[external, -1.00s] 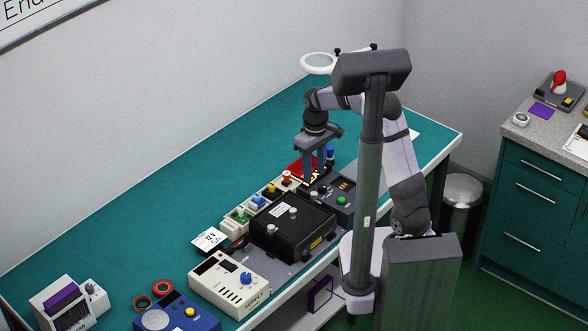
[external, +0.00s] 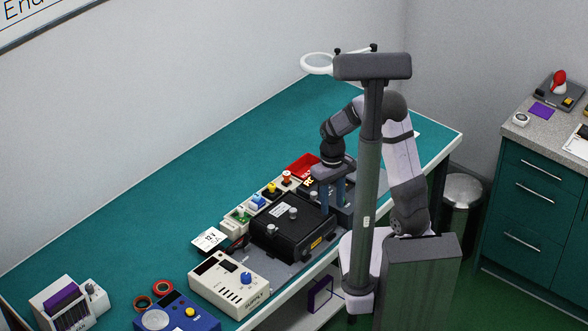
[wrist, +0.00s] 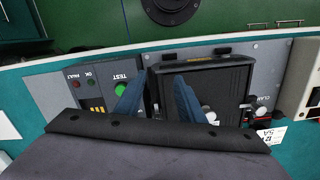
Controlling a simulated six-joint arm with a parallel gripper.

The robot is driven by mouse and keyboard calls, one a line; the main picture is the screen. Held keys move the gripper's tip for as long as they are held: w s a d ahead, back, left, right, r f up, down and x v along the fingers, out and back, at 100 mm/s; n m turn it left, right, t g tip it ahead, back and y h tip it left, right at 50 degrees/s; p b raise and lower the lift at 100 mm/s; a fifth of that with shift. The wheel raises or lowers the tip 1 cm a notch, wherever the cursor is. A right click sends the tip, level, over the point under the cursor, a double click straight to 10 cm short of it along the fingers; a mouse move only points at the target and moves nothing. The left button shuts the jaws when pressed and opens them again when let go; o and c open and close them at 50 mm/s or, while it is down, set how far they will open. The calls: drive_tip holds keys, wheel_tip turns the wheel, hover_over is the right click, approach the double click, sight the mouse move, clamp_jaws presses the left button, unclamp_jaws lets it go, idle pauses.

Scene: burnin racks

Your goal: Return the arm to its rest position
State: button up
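My gripper (external: 333,205) hangs from my arm with its blue fingers pointing down, at the far end of the black lidded box (external: 275,234). In the wrist view my gripper (wrist: 158,92) shows two blue fingers apart, with nothing seen between them. The fingers show in front of the gap between the black box (wrist: 235,80) and a test panel with a green button (wrist: 121,89). My arm is bent over the bench; in the external view it partly hides the panel.
The teal bench (external: 130,235) is clear along the wall. A red bin (external: 302,165), a row of coloured parts (external: 257,203), a cream power supply (external: 230,283) and a blue meter (external: 177,315) stand around the box.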

drive_tip(key=s+d+r+m, duration=0.1)
drive_tip(key=s+d+m, duration=0.2)
drive_tip(key=d, duration=0.5)
drive_tip(key=s+d+r+m, duration=0.1)
drive_tip(key=s+d+m, duration=0.2)
drive_tip(key=d, duration=0.5)
drive_tip(key=shift+s+d+t, duration=0.2)
drive_tip(key=shift+s+t, duration=0.1)
drive_tip(key=shift+s, duration=0.35)
idle(0.5)
wheel_tip(320, 180, down, 86)
drive_tip(key=b, duration=8.6)
drive_tip(key=shift+r, duration=0.1)
wheel_tip(320, 180, up, 18)
drive_tip(key=p, duration=1.7)
drive_tip(key=shift+p, duration=0.4)
